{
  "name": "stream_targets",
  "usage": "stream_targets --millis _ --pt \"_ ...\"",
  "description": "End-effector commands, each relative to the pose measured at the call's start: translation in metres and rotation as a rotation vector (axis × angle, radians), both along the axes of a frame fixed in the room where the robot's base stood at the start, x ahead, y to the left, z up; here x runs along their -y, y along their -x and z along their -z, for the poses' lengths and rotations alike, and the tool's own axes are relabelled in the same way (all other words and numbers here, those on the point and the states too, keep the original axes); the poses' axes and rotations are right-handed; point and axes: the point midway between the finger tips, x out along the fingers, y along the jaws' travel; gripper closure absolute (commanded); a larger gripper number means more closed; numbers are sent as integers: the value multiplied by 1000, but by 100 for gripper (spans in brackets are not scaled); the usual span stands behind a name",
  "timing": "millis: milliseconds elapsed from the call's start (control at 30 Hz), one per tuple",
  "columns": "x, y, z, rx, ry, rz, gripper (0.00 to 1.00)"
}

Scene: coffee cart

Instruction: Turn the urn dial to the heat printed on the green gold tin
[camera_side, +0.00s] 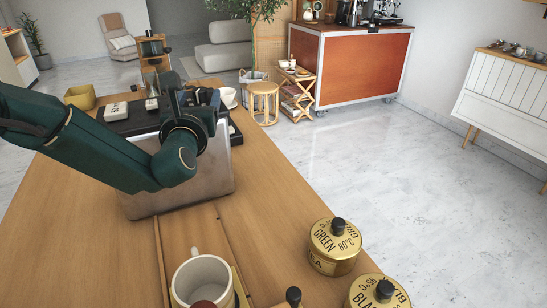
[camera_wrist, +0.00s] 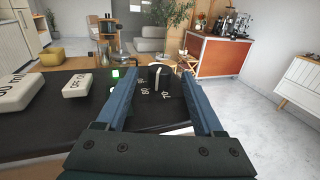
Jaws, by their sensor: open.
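The green gold tin (camera_side: 335,247) stands at the front right in the side view; its lid reads GREEN and 80°C. The urn (camera_side: 215,178) is a metal box with a black top. The black urn dial (camera_wrist: 160,77) stands up from that top, with a pale line on it. White numbers lie around its near side, 80 and 70 among them. Its exact setting is hard to tell. My gripper (camera_wrist: 160,72) is open, its two fingers on either side of the dial in the wrist view. Contact is not visible. In the side view my arm hides the dial.
A second gold tin (camera_side: 378,293), marked BLACK, stands nearer the camera. A cream mug (camera_side: 202,275) is at the front. White blocks (camera_wrist: 76,87) lie on the urn's left, and a green light (camera_wrist: 116,73) glows there. The wooden counter right of the urn is clear.

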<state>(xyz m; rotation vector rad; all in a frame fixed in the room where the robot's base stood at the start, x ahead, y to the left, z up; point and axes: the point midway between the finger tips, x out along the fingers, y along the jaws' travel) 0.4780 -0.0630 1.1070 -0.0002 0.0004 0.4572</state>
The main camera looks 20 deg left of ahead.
Motion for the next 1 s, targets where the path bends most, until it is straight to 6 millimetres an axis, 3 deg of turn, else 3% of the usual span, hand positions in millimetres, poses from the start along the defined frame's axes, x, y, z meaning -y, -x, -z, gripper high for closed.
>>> stream_targets --millis 300,733,867,1000 --pt "18 34 -1 2 -1 4 31" --pt "18 38 -3 3 1 1 31" --pt "19 38 -18 8 3 1 31" --pt "19 38 -48 10 6 2 31"
